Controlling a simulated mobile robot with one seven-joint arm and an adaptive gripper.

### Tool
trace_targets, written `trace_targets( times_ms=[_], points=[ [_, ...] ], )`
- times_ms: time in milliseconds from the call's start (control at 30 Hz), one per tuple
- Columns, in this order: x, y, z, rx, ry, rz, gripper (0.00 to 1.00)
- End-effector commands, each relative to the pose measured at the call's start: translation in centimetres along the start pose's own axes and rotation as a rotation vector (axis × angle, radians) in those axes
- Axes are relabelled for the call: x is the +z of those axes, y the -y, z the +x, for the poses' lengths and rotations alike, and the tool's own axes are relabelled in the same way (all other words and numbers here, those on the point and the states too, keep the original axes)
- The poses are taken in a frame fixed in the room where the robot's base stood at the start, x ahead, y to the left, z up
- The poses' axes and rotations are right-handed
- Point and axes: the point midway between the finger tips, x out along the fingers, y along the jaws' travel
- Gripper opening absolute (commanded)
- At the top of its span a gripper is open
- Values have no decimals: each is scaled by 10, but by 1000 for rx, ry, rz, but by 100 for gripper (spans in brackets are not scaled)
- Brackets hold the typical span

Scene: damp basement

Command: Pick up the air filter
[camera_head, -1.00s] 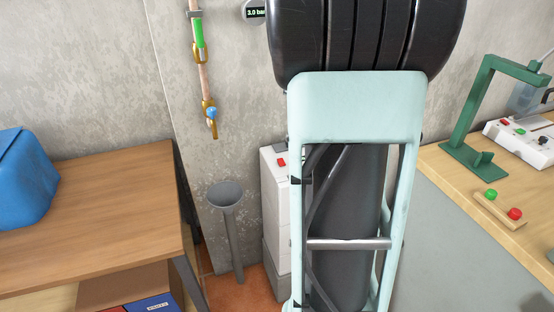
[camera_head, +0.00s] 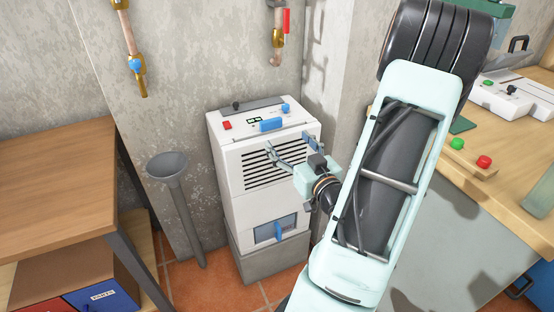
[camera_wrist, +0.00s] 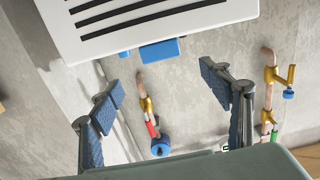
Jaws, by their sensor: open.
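No separate air filter is plainly visible. A white dehumidifier-like unit (camera_head: 235,150) has a dark slotted grille (camera_head: 275,168) on its front and a blue handle (camera_head: 270,125) on its top panel, which may belong to the filter. The wrist view shows the unit's slotted face (camera_wrist: 150,20) at the top, with a blue tab (camera_wrist: 160,52) at its edge. My gripper (camera_head: 294,149) is open and empty in front of the upper right of the grille. In the wrist view my gripper (camera_wrist: 165,95) has its fingers wide apart, with the tab beyond the gap between them.
The unit stands on a grey plinth (camera_head: 270,258) by the wall. A grey funnel (camera_head: 168,165) on a pipe stands left of it, beside a wooden table (camera_head: 55,190). A workbench (camera_head: 500,195) with devices is at right. Copper pipes (camera_head: 130,40) run above.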

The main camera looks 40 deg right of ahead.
Motion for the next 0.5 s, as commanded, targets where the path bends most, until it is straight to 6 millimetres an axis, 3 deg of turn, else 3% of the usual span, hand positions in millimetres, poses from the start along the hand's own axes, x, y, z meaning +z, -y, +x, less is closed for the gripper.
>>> trace_targets(
  times_ms=[167, 500],
  points=[
    [1, 3, -2, -8, -26, 12, 71],
    [4, 3, 19, -8, -26, 8, 71]
  ],
)
